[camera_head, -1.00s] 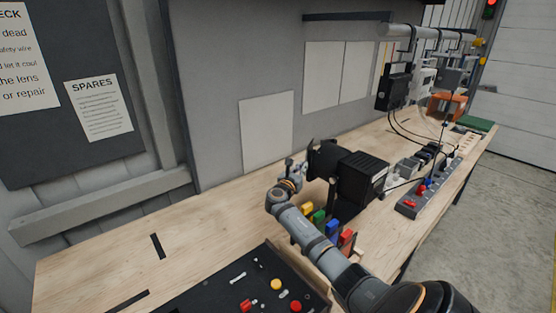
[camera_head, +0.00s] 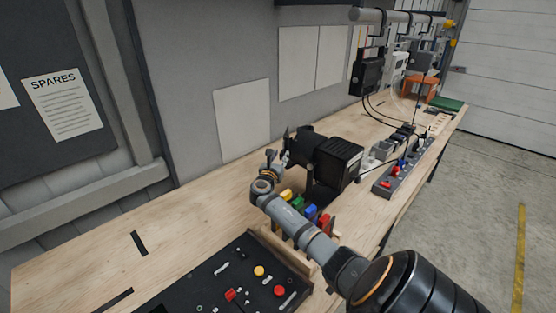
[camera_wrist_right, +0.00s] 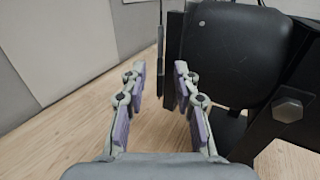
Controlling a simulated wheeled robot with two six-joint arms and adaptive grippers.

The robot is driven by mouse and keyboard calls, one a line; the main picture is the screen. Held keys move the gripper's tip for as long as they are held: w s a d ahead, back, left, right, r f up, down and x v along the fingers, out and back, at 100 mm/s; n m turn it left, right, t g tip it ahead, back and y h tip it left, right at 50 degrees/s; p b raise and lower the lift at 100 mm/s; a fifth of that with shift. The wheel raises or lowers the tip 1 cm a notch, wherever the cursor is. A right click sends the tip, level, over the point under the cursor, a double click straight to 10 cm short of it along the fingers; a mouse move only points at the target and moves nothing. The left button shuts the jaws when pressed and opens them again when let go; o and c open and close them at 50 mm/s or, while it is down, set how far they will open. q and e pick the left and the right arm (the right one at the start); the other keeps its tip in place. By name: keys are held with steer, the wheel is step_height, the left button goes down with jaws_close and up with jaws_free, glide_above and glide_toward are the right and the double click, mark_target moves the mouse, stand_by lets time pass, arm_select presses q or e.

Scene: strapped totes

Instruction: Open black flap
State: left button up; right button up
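A black boxy device (camera_head: 339,160) on a bracket stands on the bench in the head view. A thin black flap (camera_head: 287,138) stands at its left end. In the right wrist view the black housing (camera_wrist_right: 235,52) and its bolted bracket fill the right side. A thin dark upright strip (camera_wrist_right: 160,48), apparently the flap seen edge-on, shows beyond and between the fingertips. My right gripper (camera_wrist_right: 158,76) is open, with nothing visibly clamped. In the head view my right gripper (camera_head: 281,160) is beside the device's left end, partly hidden; contact cannot be told. My left gripper is out of view.
Colored blocks in a wooden rack (camera_head: 297,247) stand below my right forearm. A dark panel with knobs (camera_head: 222,285) lies in front. A grey control strip (camera_head: 385,183) and hanging cables are to the right. The bench's left part (camera_head: 90,245) is mostly clear.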

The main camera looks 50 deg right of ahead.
steer(key=v, duration=1.1)
steer(key=shift+s+a, duration=0.25)
steer(key=shift+c, duration=0.4)
